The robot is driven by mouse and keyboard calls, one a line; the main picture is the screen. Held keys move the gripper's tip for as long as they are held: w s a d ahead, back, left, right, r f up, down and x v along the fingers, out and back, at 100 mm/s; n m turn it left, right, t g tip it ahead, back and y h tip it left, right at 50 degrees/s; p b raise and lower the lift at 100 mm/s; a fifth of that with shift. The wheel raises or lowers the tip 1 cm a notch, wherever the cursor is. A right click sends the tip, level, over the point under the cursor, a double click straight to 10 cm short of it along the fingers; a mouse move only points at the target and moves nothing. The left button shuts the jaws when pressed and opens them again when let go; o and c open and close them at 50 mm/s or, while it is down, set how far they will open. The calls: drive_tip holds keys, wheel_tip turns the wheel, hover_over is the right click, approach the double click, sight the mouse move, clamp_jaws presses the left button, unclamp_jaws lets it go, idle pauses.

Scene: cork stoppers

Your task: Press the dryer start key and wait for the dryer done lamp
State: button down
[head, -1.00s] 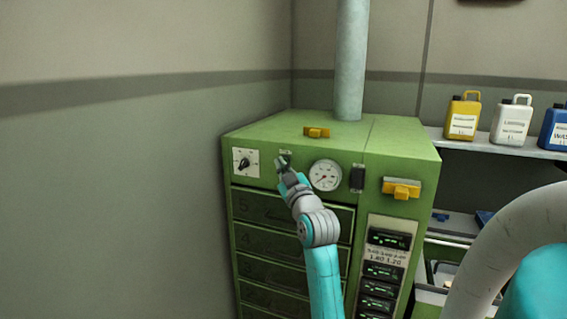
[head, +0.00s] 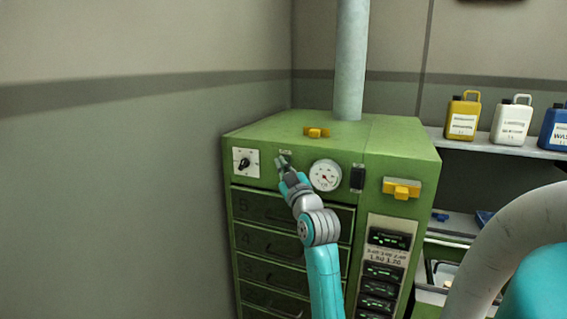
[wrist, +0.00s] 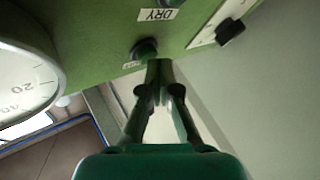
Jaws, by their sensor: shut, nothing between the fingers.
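The green dryer cabinet (head: 400,141) stands in the corner. My gripper (head: 282,161) is shut and empty at its upper front panel, between the selector knob and the round gauge. In the wrist view my gripper's closed fingertips (wrist: 160,66) are right beside a round dark green key (wrist: 145,49), near an upside-down DRY label (wrist: 157,14). I cannot tell whether they touch the key. My fingers cover part of this area in the head view. I cannot make out a lit done lamp in either view.
The selector knob (head: 244,162) is left of my gripper and the gauge (head: 325,175) close to its right. Yellow latches stick out on the cabinet's top (head: 316,132) and right front (head: 401,189). Drawers lie below. A shelf (head: 500,146) with jugs is at right.

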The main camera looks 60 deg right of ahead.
drive_tip(key=shift+a, duration=0.75)
drive_tip(key=a, duration=0.5)
drive_tip(key=shift+s, duration=0.25)
idle(0.8)
